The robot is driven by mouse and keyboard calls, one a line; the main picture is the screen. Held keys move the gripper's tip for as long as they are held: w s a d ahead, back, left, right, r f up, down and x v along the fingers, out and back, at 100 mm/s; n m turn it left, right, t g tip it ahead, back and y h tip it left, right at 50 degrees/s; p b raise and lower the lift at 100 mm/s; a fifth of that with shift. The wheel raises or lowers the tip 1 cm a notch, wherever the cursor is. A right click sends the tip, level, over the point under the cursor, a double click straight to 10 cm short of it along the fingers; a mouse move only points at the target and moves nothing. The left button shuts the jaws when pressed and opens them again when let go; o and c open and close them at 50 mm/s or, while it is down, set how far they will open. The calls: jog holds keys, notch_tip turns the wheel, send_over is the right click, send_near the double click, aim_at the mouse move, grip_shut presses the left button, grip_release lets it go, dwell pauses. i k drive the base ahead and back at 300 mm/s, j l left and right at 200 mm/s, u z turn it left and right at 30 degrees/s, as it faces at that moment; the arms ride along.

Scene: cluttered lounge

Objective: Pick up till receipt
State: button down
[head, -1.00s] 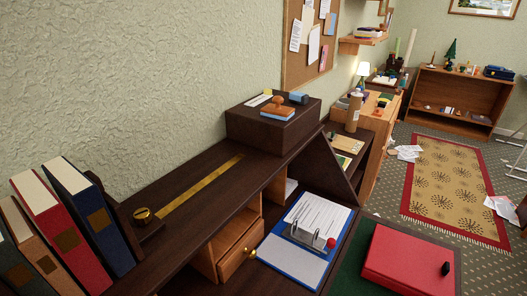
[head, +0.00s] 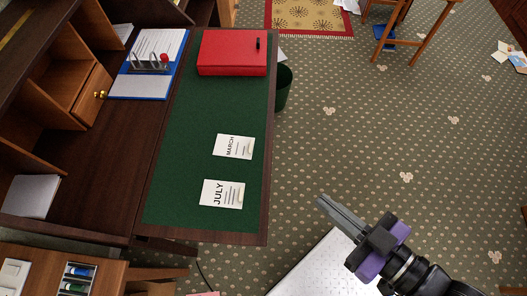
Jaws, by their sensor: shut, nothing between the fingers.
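I cannot make out a till receipt for certain in the head view. Two small printed white papers lie on the green desk top (head: 190,125). One reads MARCH (head: 234,147) and the nearer one reads JULY (head: 222,195). My gripper (head: 321,201) is at the lower right, to the right of the desk's edge and apart from both papers. Its fingers are together, with nothing between them.
A red box (head: 232,55) sits at the desk's far end, beside a blue clipboard (head: 148,65). A dark green bin (head: 283,88) stands right of the desk. A white speckled surface (head: 318,268) lies below my gripper. Loose papers (head: 512,55) lie far right; the carpet between is mostly open.

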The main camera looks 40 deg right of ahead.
aim_at(229, 146)
jog(key=l+u, duration=0.1)
jog(key=u, duration=0.3)
jog(key=l+u, duration=0.15)
jog(key=u, duration=0.2)
jog(key=l+u, duration=0.15)
jog(key=u, duration=0.25)
jog(key=l+u, duration=0.2)
jog(key=l, duration=0.25)
jog(key=l+u, duration=0.15)
jog(key=l, duration=0.35)
jog(key=k+l+u, duration=0.2)
jog(key=l, duration=0.25)
jog(key=l+u, duration=0.2)
jog(key=l, duration=0.25)
jog(key=k+l+u, duration=0.2)
jog(key=l, duration=0.25)
jog(key=k+l, duration=0.1)
jog(key=l, duration=0.3)
jog(key=k+l, duration=0.1)
jog(key=l, duration=0.3)
jog(key=k+l, duration=0.15)
jog(key=l, duration=0.25)
jog(key=k+l, duration=0.1)
jog(key=l, duration=0.3)
jog(key=k+l, duration=0.1)
jog(key=l, duration=0.3)
jog(key=k+l, duration=0.1)
jog(key=l, duration=0.3)
jog(key=u, duration=0.05)
